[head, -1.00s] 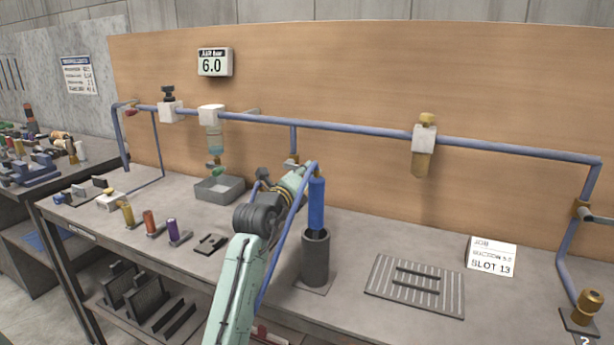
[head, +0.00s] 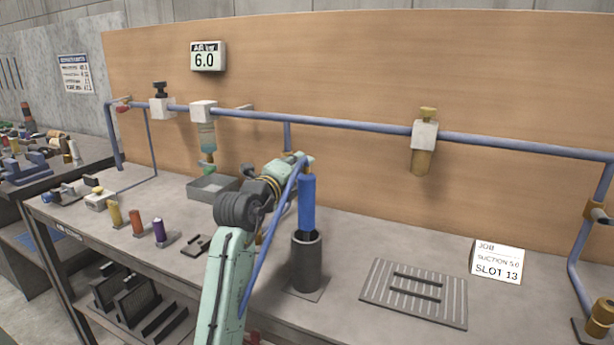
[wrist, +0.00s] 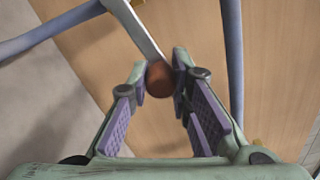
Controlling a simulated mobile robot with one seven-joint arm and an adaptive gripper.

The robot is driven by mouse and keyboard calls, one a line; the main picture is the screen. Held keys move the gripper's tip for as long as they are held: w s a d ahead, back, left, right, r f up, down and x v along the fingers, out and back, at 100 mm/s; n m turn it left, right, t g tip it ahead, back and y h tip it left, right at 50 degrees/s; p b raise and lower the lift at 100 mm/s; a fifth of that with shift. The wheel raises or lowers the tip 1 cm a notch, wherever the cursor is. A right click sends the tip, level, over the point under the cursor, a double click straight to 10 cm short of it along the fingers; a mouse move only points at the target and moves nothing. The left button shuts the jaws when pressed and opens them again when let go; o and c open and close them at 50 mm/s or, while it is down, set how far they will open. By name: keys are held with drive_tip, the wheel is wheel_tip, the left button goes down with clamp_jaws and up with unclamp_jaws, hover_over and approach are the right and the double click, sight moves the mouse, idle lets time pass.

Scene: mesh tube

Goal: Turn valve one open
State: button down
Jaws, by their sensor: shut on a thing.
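A pale lever (wrist: 135,28) with a rounded red-brown end (wrist: 160,78) shows in the wrist view. My gripper (wrist: 160,66) has its fingertips on either side of that red-brown end and is shut on it. In the head view my arm reaches to a short blue drop pipe (head: 287,135) under the main line; the gripper and the lever there are mostly hidden behind my own arm. I can read no valve number on it.
A blue cylinder (head: 307,204) stands upright in a dark cup (head: 306,262) just right of my arm. A grey open box (head: 212,188) lies behind left. A gauge (head: 208,57) reads 6.0. A slotted plate (head: 415,293) and a job card (head: 497,261) lie right.

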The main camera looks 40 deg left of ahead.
drive_tip(key=r+n, duration=0.2)
drive_tip(key=shift+a+n+b, duration=0.2)
drive_tip(key=shift+n+b, duration=0.15)
drive_tip(key=shift+n, duration=0.05)
drive_tip(key=s+a+r+n+p, duration=0.1)
drive_tip(key=a+r+n, duration=0.3)
drive_tip(key=n, duration=0.8)
drive_tip(key=shift+s+a+r+p, duration=0.2)
drive_tip(key=shift+s+a+p, duration=0.2)
drive_tip(key=shift+a, duration=0.9)
